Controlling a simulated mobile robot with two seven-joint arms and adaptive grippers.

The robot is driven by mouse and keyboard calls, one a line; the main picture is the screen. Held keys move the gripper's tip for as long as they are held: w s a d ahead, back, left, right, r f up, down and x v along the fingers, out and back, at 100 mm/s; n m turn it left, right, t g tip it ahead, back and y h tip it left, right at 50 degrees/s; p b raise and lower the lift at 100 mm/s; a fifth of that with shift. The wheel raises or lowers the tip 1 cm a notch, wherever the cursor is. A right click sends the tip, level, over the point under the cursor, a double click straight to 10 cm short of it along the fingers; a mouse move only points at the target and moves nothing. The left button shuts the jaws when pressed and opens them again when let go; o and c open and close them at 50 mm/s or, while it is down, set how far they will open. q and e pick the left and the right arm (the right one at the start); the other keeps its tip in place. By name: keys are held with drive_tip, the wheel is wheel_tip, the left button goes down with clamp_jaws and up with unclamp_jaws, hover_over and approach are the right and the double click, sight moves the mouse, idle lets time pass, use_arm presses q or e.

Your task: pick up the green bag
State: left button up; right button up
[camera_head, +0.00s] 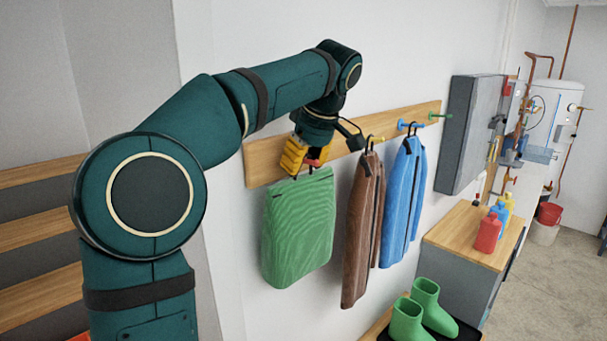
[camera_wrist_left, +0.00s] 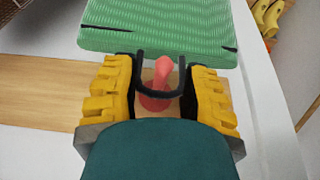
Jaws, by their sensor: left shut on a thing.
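The green bag (camera_head: 298,232) hangs at the left end of a wooden peg rail (camera_head: 222,180), against the white wall. Its body also shows at the top of the left wrist view (camera_wrist_left: 160,28). My left gripper (camera_head: 308,163) is at the top of the bag, shut on its dark handle (camera_wrist_left: 160,92), with a yellow finger on each side in the wrist view. A red peg (camera_wrist_left: 162,76) shows within the handle loop. I cannot tell whether the handle still rests on this peg. My right gripper is not in view.
A brown jacket (camera_head: 363,230) and a blue jacket (camera_head: 402,200) hang close to the right of the bag. Green boots (camera_head: 427,306) stand below right. A grey wall box (camera_head: 468,135) and a wooden-topped cabinet (camera_head: 465,236) with bottles are farther right.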

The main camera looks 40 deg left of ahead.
use_arm(q)
drive_tip(key=shift+r, duration=0.6)
drive_tip(key=shift+s+d, duration=0.1)
drive_tip(key=shift+d, duration=0.9)
drive_tip(key=d, duration=0.5)
drive_tip(key=s+d, duration=0.1)
drive_tip(key=d, duration=0.4)
drive_tip(key=s+d+b, duration=0.1)
drive_tip(key=d, duration=0.5)
drive_tip(key=shift+s, duration=0.1)
